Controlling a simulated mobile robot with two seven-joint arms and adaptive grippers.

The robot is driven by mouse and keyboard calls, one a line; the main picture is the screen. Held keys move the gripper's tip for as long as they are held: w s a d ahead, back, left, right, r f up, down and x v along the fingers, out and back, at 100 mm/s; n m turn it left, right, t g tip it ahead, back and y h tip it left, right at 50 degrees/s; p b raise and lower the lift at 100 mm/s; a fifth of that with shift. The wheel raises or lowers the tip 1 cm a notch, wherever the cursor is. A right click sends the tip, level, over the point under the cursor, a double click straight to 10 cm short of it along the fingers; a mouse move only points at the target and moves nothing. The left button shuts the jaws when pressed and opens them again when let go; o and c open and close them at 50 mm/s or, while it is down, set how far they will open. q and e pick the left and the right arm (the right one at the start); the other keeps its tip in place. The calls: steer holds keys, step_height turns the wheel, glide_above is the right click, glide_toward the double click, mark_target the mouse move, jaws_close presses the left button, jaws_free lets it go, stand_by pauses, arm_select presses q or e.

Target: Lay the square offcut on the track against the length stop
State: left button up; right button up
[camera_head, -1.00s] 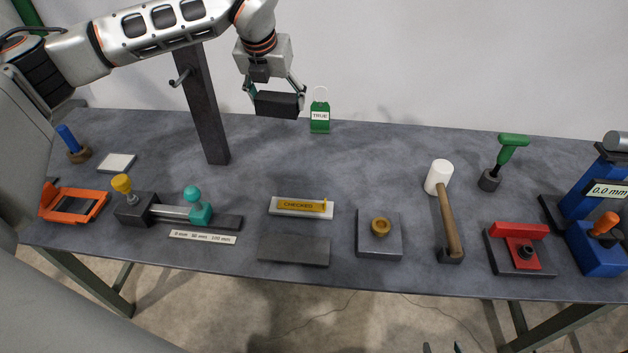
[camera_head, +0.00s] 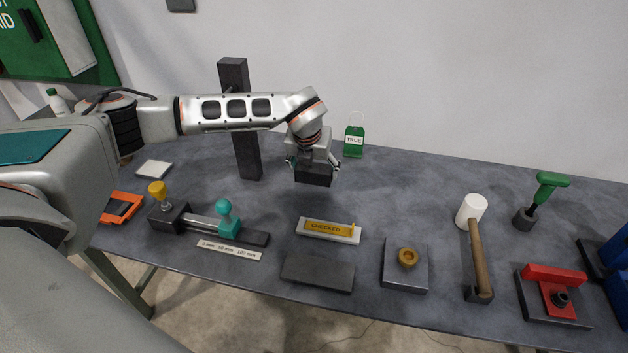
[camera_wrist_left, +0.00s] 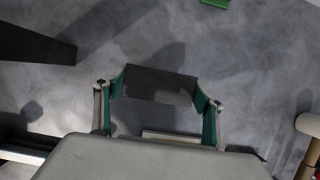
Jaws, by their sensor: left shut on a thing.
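My left gripper (camera_head: 313,166) is shut on a dark block (camera_head: 314,178), apparently the square offcut, and holds it above the table behind the CHECKED block. In the left wrist view the dark block (camera_wrist_left: 160,86) sits between both teal-padded fingers, clear of everything else. Which part is the length stop is not certain. My right gripper is out of view.
A scale strip (camera_head: 229,250) lies in front of the track. A dark post (camera_head: 240,120) stands behind it. The CHECKED block (camera_head: 328,231), a dark plate (camera_head: 318,272), a brass-knobbed block (camera_head: 405,264) and a mallet (camera_head: 474,240) lie to the right. Table between post and track is clear.

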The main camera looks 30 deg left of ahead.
mark_target(314, 181)
arm_select(q)
steer(key=shift+f, duration=2.05)
steer(key=shift+f, duration=0.2)
steer(key=o, duration=1.4)
steer(key=shift+o, duration=0.2)
